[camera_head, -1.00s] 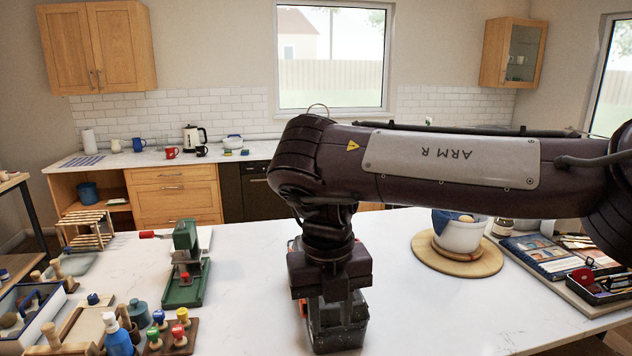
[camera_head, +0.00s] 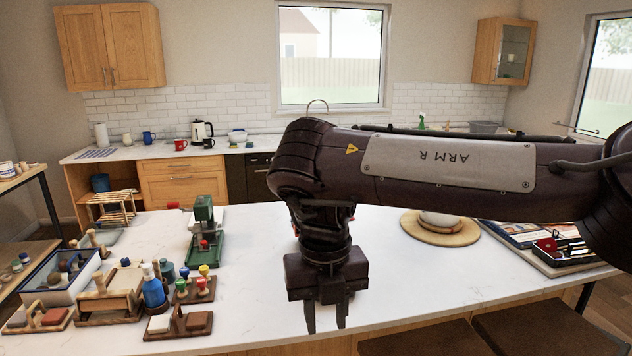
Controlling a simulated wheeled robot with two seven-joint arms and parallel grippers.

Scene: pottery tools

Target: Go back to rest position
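My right arm reaches in from the right across the picture. My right gripper (camera_head: 326,318) points down above the front edge of the white worktop (camera_head: 410,290). Its two fingers stand apart with a gap between them, and nothing shows in the gap. The wrist and forearm hide part of the worktop behind them. My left gripper is not in the picture.
A green press (camera_head: 205,232) stands left of my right gripper. Stamps (camera_head: 205,278), a blue bottle (camera_head: 153,287) and a tray (camera_head: 60,275) crowd the worktop's left. A round wooden board (camera_head: 440,229) with a white vessel is at right. The worktop's front middle is clear.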

